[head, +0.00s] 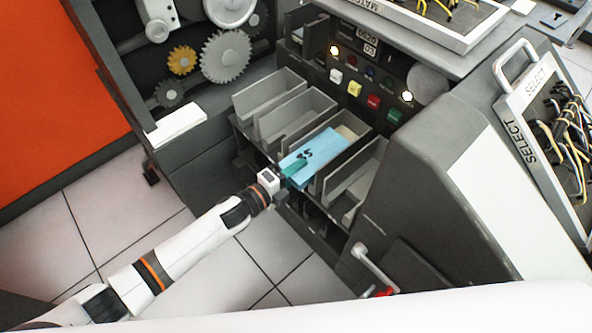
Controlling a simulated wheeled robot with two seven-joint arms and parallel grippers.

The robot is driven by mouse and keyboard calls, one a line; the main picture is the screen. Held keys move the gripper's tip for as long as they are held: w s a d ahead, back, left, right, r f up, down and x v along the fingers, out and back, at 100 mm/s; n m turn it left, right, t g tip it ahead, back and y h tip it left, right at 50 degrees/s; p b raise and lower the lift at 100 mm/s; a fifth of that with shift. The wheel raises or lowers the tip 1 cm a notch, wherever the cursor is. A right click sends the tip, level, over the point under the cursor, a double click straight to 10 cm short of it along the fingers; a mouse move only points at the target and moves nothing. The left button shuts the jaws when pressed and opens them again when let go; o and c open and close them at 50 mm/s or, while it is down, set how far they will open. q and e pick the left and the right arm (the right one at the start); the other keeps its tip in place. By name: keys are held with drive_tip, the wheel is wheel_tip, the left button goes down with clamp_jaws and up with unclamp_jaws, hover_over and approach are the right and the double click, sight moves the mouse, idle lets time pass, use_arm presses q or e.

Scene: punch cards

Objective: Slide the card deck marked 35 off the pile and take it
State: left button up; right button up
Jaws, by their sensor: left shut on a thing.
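A blue card deck (325,146) with a dark marking on top, seen turned and partly covered, lies over one of the grey card bins in the middle of the head view. I cannot read the whole number. My left gripper (291,170) reaches in from the lower left and is shut on the near end of the deck. Its fingers hide part of that end. My right gripper is not in view.
Empty-looking grey bins (268,94) stand left of the deck, and another bin (352,190) stands right of it. White cards (180,119) lie on a ledge at left. A button panel (372,88) is behind. Tiled floor is open at lower left.

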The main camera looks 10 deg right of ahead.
use_arm(q)
drive_tip(key=shift+r+p, duration=0.55)
drive_tip(key=shift+p, duration=0.15)
clamp_jaws()
drive_tip(key=shift+r+p, duration=0.8)
drive_tip(key=shift+r, duration=0.2)
drive_tip(key=shift+s+a, duration=0.25)
drive_tip(key=shift+a, duration=0.1)
drive_tip(key=f+p+v, duration=0.2)
drive_tip(key=p+v, duration=0.2)
drive_tip(key=v, duration=1.9)
drive_tip(key=shift+s, duration=0.1)
